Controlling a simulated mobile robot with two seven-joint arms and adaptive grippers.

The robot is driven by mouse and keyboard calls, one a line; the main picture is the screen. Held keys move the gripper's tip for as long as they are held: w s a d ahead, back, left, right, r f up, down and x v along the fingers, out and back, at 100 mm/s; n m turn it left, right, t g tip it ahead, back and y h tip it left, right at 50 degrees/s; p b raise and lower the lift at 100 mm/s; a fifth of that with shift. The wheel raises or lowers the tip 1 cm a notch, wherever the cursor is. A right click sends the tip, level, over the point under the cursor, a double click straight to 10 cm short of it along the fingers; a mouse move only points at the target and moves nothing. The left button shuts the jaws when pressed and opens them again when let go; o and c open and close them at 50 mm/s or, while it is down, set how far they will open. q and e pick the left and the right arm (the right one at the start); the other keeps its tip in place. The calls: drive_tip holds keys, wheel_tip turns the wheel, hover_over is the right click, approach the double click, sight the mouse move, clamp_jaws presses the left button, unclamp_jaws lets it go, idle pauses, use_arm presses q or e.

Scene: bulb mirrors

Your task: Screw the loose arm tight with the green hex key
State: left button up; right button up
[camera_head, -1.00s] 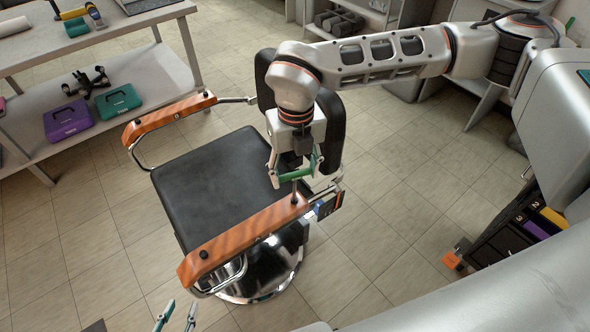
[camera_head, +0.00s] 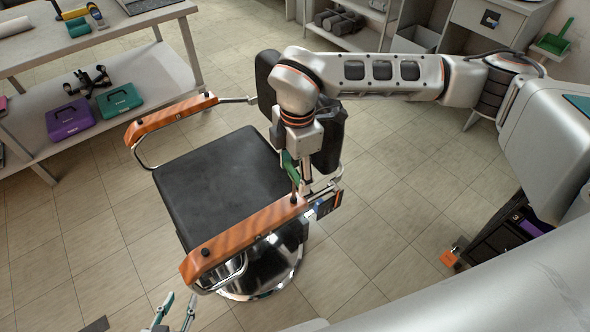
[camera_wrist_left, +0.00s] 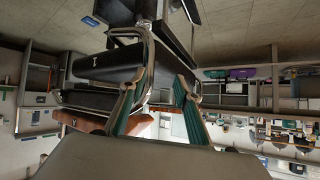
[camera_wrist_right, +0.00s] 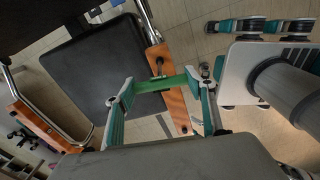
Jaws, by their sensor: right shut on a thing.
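A chair with a black seat (camera_head: 225,185) has two orange-brown wooden arms: the near arm (camera_head: 243,238) and the far arm (camera_head: 168,117). The pictures do not show which arm is loose. The green hex key (camera_head: 290,170) stands upright over the rear end of the near arm, its shaft down at the bolt there. My right gripper (camera_head: 293,163) is shut on its handle; the right wrist view shows the green handle (camera_wrist_right: 160,84) spanning between the fingers. How deep the tip sits is unclear. My left gripper (camera_head: 178,308) is open and empty at the bottom edge, apart from the chair.
A workbench (camera_head: 95,42) at the upper left has a lower shelf with a purple case (camera_head: 70,119) and a green case (camera_head: 118,100). A drawer unit (camera_head: 505,235) stands at the right, with a small orange thing (camera_head: 448,258) beside it. The tiled floor between is clear.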

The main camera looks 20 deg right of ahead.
drive_tip(key=shift+m, duration=0.9)
drive_tip(key=shift+n, duration=0.3)
drive_tip(key=shift+r, duration=0.15)
drive_tip(key=shift+w+r+p, duration=0.1)
drive_tip(key=shift+r+p, duration=0.15)
drive_tip(key=shift+p, duration=0.1)
drive_tip(key=shift+r, duration=0.45)
drive_tip(key=shift+p, duration=0.3)
drive_tip(key=shift+r, duration=0.25)
